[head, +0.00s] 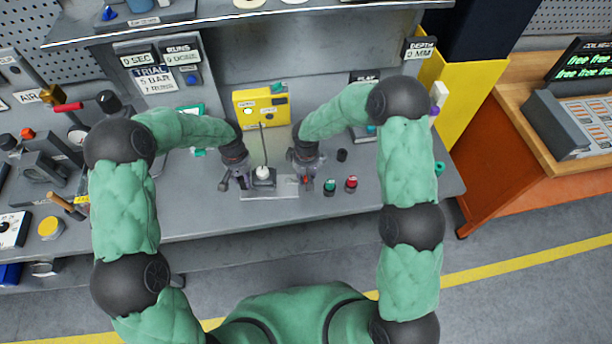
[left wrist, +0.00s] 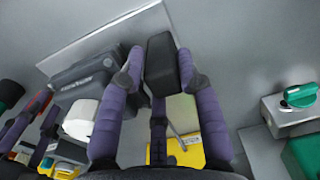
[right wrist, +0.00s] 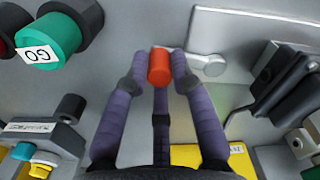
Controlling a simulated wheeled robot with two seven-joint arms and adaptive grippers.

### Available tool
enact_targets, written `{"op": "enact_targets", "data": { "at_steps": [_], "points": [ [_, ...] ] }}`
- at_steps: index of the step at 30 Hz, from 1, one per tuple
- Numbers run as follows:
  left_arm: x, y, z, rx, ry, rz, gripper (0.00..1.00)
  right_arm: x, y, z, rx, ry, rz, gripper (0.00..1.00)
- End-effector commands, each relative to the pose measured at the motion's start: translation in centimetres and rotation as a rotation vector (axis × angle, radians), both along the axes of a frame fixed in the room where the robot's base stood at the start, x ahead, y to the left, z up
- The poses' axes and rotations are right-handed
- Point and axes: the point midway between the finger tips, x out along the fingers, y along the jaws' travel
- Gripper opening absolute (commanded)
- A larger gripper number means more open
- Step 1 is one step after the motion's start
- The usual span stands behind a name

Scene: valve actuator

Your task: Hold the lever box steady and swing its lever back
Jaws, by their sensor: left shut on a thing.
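The lever box (head: 264,178) is a small grey box on a pale plate with a white round part (head: 262,171) on it. It also shows in the left wrist view (left wrist: 85,82). My left gripper (head: 240,183) is shut on a dark block (left wrist: 160,65) beside the box; their connection is unclear. My right gripper (head: 305,183) is at the box's right side. In the right wrist view, its fingertips flank a red knob (right wrist: 159,66) beside a grey lever arm with a round end (right wrist: 210,65). I cannot tell whether they grip it.
A yellow panel (head: 261,104) stands behind the box. A green GO button (head: 330,186) and a red button (head: 351,184) sit just right of my right gripper. A small black cylinder (head: 342,155) stands nearby. The bench front is fairly clear.

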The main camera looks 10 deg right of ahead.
Motion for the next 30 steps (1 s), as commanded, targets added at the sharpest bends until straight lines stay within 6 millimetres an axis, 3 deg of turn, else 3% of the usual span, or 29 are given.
{"op": "enact_targets", "data": {
  "at_steps": [17, 30],
  "points": [
    [-0.3, 0.0, -0.3, 0.001, 0.009, -0.003, 0.00, -0.3, 0.1, 0.0, 0.000, -0.001, -0.050, 0.00],
    [-0.3, 0.0, -0.3, 0.001, 0.009, -0.003, 0.00, -2.1, 1.2, 0.1, 0.001, -0.002, -0.382, 0.00]
  ]
}}
